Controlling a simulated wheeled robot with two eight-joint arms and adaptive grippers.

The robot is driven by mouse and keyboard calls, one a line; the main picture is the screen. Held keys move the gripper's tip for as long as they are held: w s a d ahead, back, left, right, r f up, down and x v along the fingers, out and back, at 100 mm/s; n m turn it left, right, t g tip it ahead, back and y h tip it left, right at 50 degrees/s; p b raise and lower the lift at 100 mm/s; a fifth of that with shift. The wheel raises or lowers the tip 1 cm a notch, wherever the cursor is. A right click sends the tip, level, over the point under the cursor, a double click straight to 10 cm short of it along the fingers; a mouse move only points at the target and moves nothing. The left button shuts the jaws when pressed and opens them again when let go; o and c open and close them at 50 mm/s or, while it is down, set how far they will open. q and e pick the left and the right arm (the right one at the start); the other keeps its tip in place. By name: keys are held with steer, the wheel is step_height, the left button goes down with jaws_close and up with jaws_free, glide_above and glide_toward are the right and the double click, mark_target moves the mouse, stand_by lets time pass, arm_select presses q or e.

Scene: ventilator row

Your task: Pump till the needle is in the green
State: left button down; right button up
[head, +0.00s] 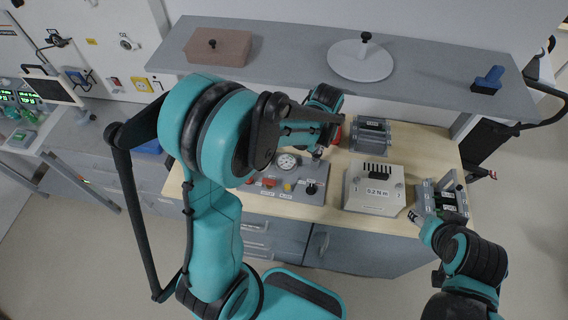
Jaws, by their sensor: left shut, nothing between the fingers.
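A grey pump panel (286,190) sits on the wooden bench top, partly hidden behind my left arm. Its round white dial gauge (287,162) faces up; the needle and any green band are too small to read. The panel also bears a red-orange part (269,183) and a black knob (311,189). My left gripper (317,156) is shut and empty, above the panel's back right, just right of the gauge; I cannot tell whether it touches anything. My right gripper (417,219) is at the bench's front right edge, its fingers too small to judge.
Right of the panel stands a beige box (375,188) marked 52Nm. A grey device (370,134) stands behind it and another grey device (441,198) at the right edge. A grey shelf (290,45) overhangs the back, bearing a brown block (218,47) and a white disc (360,62).

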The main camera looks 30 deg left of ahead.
arm_select(q)
steer(key=shift+f, duration=0.1)
steer(key=shift+f+b, duration=1.1)
steer(key=shift+f, duration=0.05)
steer(key=shift+r+p, duration=1.05)
steer(key=shift+r, duration=0.45)
steer(key=shift+f, duration=0.15)
steer(key=shift+f+b, duration=1.4)
steer(key=shift+r+p, duration=1.15)
steer(key=shift+r, duration=0.35)
steer(key=shift+f, duration=0.2)
